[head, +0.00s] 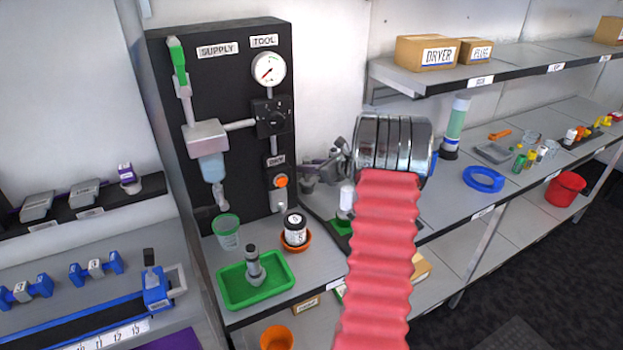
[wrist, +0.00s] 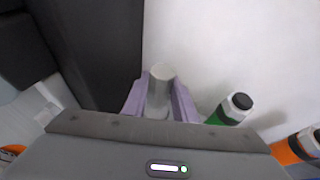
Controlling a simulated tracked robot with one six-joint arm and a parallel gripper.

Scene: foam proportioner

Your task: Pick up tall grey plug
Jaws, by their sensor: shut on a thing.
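My gripper (wrist: 159,106) is shut on a smooth grey cylinder, which looks like the tall grey plug (wrist: 161,82). Its round top shows between the two purple fingers in the wrist view, and its lower part is hidden by the gripper body. In the head view, dark grey parts beside the black panel look like my wrist and gripper; the plug cannot be made out there.
A black panel (head: 225,110) with a gauge (head: 268,70) stands at left. A green tray (head: 285,285) holds a grey fitting (head: 254,268). In the wrist view, a green bottle (wrist: 231,109) and an orange bottle (wrist: 290,150) stand at right.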

